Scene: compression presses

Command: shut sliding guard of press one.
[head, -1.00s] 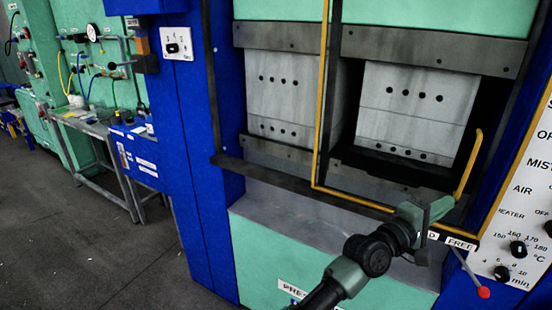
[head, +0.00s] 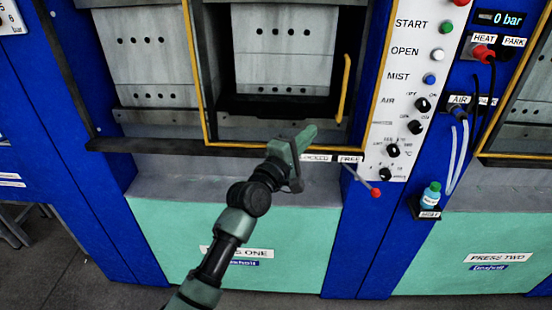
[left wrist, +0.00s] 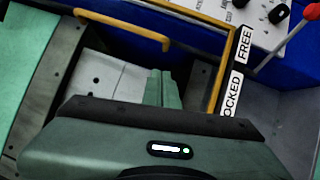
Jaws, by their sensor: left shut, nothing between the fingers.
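Press one (head: 170,220) is the green and blue machine at the left and centre of the head view. Its sliding guard has a yellow frame (head: 197,80) across the right part of the opening, leaving the left part uncovered. A yellow bar handle (head: 345,88) stands at the guard's right side and also shows in the left wrist view (left wrist: 120,27). My left gripper (head: 308,135) is shut and empty, in front of the guard's lower edge, below and left of the handle. Its fingers (left wrist: 163,88) appear apart from the handle. My right gripper is out of view.
A red-knobbed lever (head: 375,192) projects below the guard, beside the FREE label (head: 350,160). The control panel (head: 405,70) is right of the opening. Press two (head: 480,235) stands further right, with a small bottle (head: 431,195) on a bracket between them.

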